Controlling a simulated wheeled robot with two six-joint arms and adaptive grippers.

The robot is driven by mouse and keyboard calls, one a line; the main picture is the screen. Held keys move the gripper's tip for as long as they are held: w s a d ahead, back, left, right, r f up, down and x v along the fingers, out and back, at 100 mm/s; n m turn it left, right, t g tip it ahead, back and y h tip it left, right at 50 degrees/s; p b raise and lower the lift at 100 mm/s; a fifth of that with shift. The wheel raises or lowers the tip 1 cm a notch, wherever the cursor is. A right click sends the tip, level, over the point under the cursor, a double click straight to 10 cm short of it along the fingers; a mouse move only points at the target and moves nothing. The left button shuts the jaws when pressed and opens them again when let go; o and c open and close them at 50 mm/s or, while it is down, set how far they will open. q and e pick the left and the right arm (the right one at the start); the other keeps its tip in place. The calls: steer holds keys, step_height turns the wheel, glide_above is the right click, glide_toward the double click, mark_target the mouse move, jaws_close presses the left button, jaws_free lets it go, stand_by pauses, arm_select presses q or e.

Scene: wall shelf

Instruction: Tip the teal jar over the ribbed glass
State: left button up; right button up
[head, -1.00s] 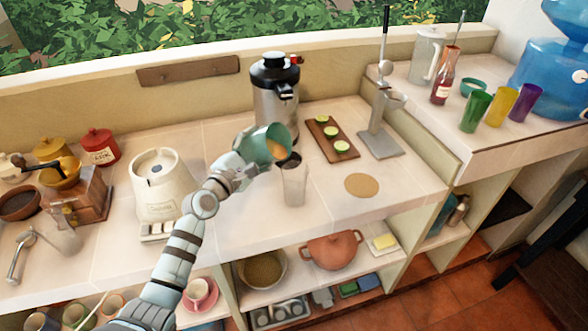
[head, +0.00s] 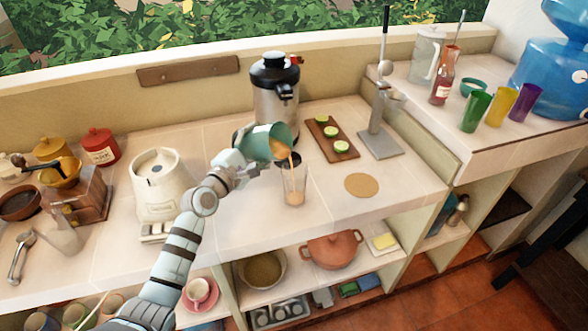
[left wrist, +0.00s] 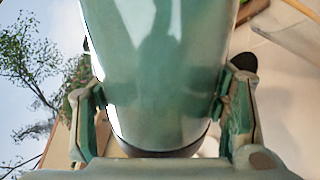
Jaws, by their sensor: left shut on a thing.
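The teal jar (head: 258,140) is tilted steeply in the head view, its mouth pointing down to the right. My left gripper (head: 238,168) is shut on the jar from the near left side; in the left wrist view the teal jar (left wrist: 160,75) fills the space between both fingers (left wrist: 160,110). An orange stream runs from the jar's lip into the ribbed glass (head: 294,187), which stands upright on the counter just below. Orange liquid shows low in the glass. The jar's mouth is above the glass rim and apart from it. My right gripper is not in view.
A steel juicer (head: 276,90) stands behind the jar. A cutting board (head: 331,140) with limes, a round mat (head: 362,185) and a metal press (head: 380,143) are to the right. A cream appliance (head: 160,180) stands left. The counter's front edge runs close before the glass.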

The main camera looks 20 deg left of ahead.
mark_target(260, 139)
arm_select(q)
steer(key=shift+d+r+m, duration=0.1)
steer(key=shift+r+m, duration=0.45)
steer(key=shift+m, duration=0.15)
stand_by(0.6)
steer(key=shift+s+d+r+m, duration=0.15)
steer(key=shift+d+r+m, duration=0.5)
steer(key=shift+m, duration=0.15)
stand_by(1.3)
steer(key=shift+s+d+r+m+p, duration=0.1)
steer(key=shift+d+r+m+p, duration=0.15)
steer(key=shift+r+m+p, duration=0.35)
steer(key=shift+s+d+r+m+p, duration=0.1)
steer(key=shift+d+r+m+p, duration=0.15)
steer(key=shift+m, duration=0.55)
stand_by(1.4)
